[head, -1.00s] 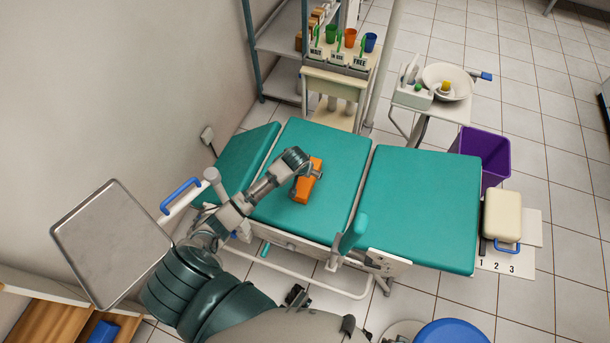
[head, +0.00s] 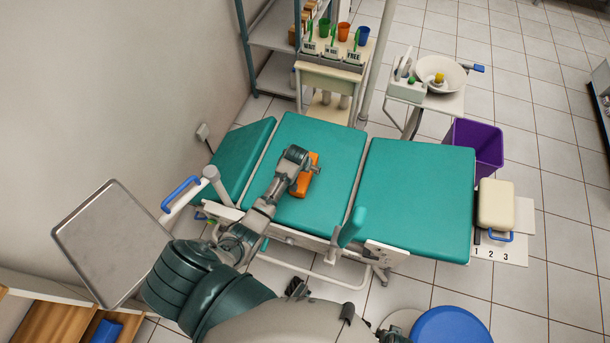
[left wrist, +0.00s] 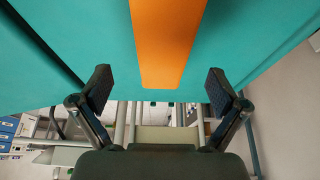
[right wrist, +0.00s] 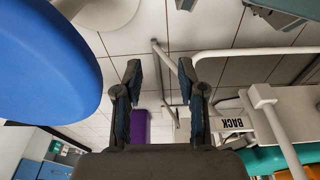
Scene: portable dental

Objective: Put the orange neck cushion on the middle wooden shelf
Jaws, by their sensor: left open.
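The orange neck cushion (head: 312,178) lies on the teal padded bench, on its middle section. My left gripper (head: 301,178) is over the bench right at the cushion, partly covering it. In the left wrist view, the cushion (left wrist: 168,40) shows as an orange strip in line with the gap between the open fingers (left wrist: 160,88), with space on both sides. My right gripper (right wrist: 160,75) is open and empty above the floor; it is not clear in the head view. A wooden shelf unit (head: 55,322) stands at the lower left, only partly in view.
A metal tray (head: 112,243) is at the left, in front of the shelf unit. A blue item (head: 106,331) sits in the unit. A blue round stool (head: 452,328) is at the bottom. A purple bin (head: 474,145) and a basin stand (head: 444,78) are beyond the bench.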

